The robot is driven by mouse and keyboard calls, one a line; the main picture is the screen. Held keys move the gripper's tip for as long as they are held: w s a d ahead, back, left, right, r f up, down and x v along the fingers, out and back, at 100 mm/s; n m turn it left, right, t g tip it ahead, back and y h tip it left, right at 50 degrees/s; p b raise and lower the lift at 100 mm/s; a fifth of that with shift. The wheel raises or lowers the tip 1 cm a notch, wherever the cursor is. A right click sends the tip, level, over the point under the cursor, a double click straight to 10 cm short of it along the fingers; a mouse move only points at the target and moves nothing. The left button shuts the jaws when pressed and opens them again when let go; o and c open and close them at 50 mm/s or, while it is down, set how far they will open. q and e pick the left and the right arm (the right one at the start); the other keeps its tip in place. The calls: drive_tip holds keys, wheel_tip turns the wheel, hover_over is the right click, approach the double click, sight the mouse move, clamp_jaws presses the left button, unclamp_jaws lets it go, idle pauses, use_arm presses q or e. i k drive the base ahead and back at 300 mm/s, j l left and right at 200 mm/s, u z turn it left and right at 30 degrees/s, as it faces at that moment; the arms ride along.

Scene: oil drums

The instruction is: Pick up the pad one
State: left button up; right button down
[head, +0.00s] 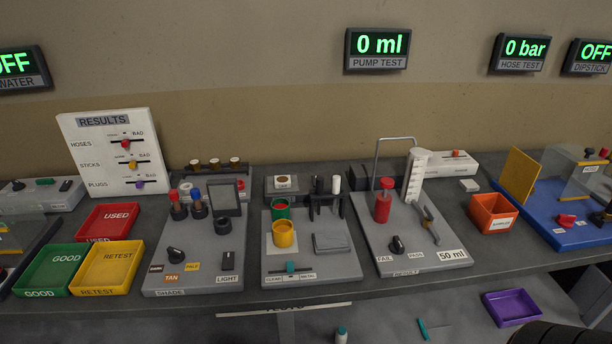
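No label in the head view reads "pad one", so I cannot tell which thing it is. A flat grey pad-like block (331,243) lies on the middle grey station (345,267). A white square sheet (272,246) lies left of it, under a yellow cup (284,234). A small white block (469,185) lies on the bench at the right of the 50 ml station (440,256). Neither of my grippers is in view.
Red (108,222), green (50,270) and yellow (106,268) trays sit at the left. A RESULTS board (115,160) stands behind them. An orange bin (492,213) is at the right, and a purple tray (511,307) is lower down. A dark ribbed shape fills the bottom right corner.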

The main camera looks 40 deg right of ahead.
sight(280, 182)
drive_tip(key=z, duration=1)
drive_tip(key=j+u, duration=0.35)
